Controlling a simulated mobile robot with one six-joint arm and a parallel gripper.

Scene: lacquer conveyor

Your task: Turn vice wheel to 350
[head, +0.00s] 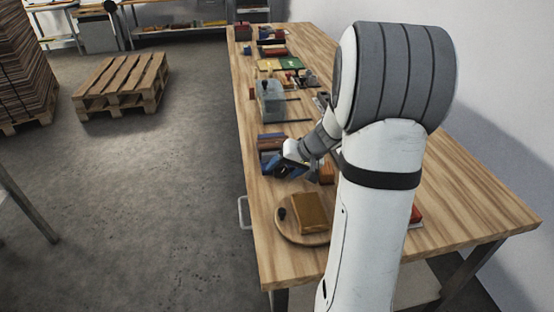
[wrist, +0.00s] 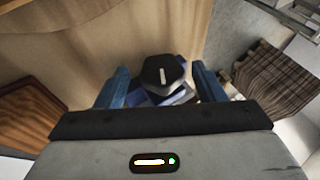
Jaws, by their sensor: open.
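A dark, faceted knob with a white line on its face, which looks like the vice wheel (wrist: 172,66), is in the middle of the wrist view. A blue body, probably the vice (wrist: 180,97), shows below it. My gripper (wrist: 160,72) is open, with one blue finger on each side of the wheel. I cannot tell whether either finger touches it. In the head view my gripper (head: 288,160) is low over the near left part of the bench, and it and my arm hide most of the wheel there.
The wooden bench (head: 450,195) carries a round board (head: 290,231) with a brown block (head: 311,212) nearest me. A clear bin (head: 270,103) and several small items stand farther along. A red item (head: 415,214) is partly behind my arm.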

